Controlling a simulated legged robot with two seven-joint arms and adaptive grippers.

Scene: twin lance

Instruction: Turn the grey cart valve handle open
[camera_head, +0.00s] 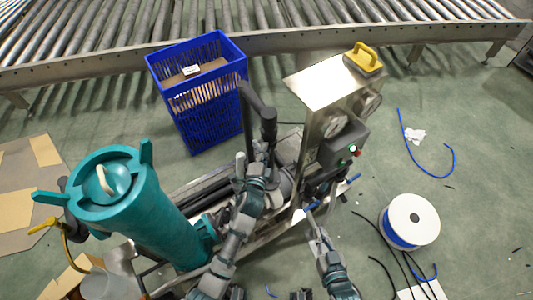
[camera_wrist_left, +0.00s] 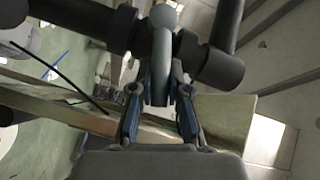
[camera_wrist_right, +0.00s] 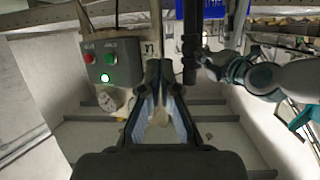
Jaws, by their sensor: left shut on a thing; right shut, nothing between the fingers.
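The grey valve handle (camera_wrist_left: 163,55) stands between the fingers of my left gripper (camera_wrist_left: 160,95) in the left wrist view, with dark pipes on both sides of it. In the head view the handle (camera_head: 240,163) is a small upright grey lever beside the black pipe (camera_head: 268,125), and my left gripper (camera_head: 252,172) is shut on it. My right gripper (camera_head: 313,218) is shut and empty, low in front of the cart's control box (camera_head: 343,147). In the right wrist view its fingertips (camera_wrist_right: 158,68) come together with nothing between them.
A teal canister (camera_head: 155,220) stands at the cart's left. A blue crate (camera_head: 208,120) stands behind, before the roller conveyor (camera_head: 120,50). A blue hose reel (camera_head: 410,222) lies right, with loose hoses around.

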